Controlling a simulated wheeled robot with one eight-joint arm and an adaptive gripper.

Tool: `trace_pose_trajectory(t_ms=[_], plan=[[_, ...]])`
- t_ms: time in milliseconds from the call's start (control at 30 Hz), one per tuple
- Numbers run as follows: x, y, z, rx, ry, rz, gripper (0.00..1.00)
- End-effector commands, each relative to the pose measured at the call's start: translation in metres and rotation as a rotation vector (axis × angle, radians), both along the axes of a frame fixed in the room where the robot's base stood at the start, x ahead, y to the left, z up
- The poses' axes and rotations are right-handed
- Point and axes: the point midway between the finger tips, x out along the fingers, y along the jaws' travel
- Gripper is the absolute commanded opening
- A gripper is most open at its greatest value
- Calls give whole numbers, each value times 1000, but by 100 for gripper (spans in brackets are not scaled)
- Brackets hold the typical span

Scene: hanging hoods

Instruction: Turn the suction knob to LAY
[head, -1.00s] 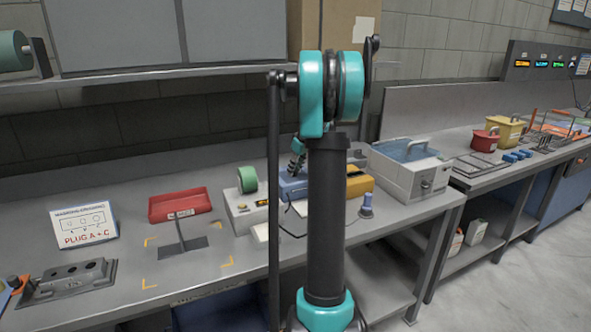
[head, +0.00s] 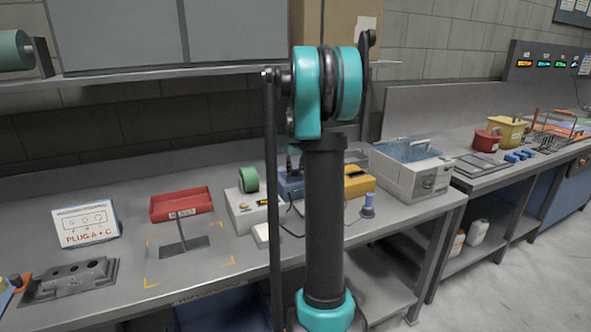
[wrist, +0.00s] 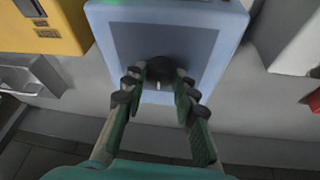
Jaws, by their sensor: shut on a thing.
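The suction knob (wrist: 160,70) is a dark round knob on the front of a blue box (wrist: 212,35) in the wrist view. A short white mark shows at its lower edge. Fingertips of my gripper (wrist: 161,77) lie on both sides of the knob, closed on it. The knob's label text, including LAY, cannot be read. In the head view the blue box (head: 288,184) stands on the bench, mostly hidden behind my arm. The knob and gripper fingers are hidden there.
A yellow box (head: 357,183) stands right of the blue one, a white device (head: 243,213) with a green roll left of it. A red tray (head: 181,204) and grey water bath (head: 408,172) are farther out. A small blue-topped bottle (head: 368,206) stands near the front edge.

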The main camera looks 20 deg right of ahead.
Motion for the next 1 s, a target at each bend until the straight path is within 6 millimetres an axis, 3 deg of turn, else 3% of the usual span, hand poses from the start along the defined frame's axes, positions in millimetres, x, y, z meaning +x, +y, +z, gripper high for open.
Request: trace_pose_trajectory(t_ms=[367, 400, 567, 867, 1000], plan=[[0, 0, 0, -1, 0, -5, 0], [0, 0, 0, 0, 1, -5, 29], [0, 0, 0, 0, 1, -5, 49], [0, 0, 1, 0, 0, -4, 49], [-5, 1, 11, 0, 0, -4, 49]])
